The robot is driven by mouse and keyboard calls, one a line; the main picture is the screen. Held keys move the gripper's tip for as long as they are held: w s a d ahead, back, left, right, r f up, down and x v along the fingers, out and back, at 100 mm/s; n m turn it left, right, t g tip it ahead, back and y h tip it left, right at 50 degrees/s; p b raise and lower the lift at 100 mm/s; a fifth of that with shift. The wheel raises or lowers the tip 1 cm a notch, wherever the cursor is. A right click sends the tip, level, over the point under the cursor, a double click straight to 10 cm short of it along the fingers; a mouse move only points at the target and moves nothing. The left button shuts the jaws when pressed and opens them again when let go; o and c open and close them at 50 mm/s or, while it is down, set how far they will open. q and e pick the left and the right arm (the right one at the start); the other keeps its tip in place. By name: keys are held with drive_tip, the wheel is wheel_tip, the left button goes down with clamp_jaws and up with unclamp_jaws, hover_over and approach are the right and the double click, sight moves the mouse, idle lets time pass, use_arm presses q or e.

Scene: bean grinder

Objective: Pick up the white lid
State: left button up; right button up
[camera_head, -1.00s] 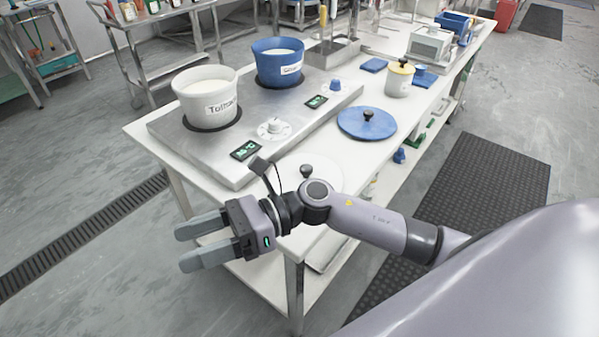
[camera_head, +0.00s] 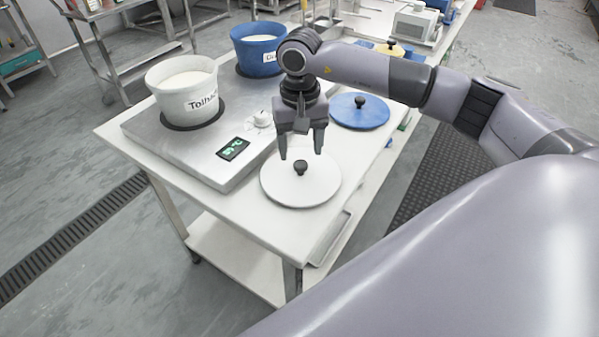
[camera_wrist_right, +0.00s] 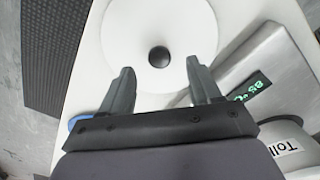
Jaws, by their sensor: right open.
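The white lid (camera_head: 318,189) is a flat round disc with a black knob (camera_head: 300,167) at its centre. It lies on the table near its front corner. The lid (camera_wrist_right: 140,22) and its knob (camera_wrist_right: 159,57) also show in the right wrist view. My right gripper (camera_head: 301,154) is open and points down, just above and behind the knob, with nothing between its fingers. In the right wrist view the fingers (camera_wrist_right: 160,78) are spread, with the knob ahead of the gap between them. My left gripper is not in view.
A metal hotplate (camera_head: 150,130) left of the lid carries a white pot (camera_head: 183,100); a blue pot (camera_head: 258,52) stands behind. A blue lid (camera_head: 345,112) lies behind and right of the white lid. The table (camera_head: 240,200) is bare in front of the hotplate.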

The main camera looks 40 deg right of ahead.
sight(301, 163)
wheel_tip(301, 163, down, 5)
drive_tip(key=shift+d+p, duration=0.1)
drive_tip(key=shift+p, duration=0.25)
drive_tip(key=c, duration=1.1)
drive_tip(key=shift+c, duration=0.2)
drive_tip(key=shift+r, duration=0.2)
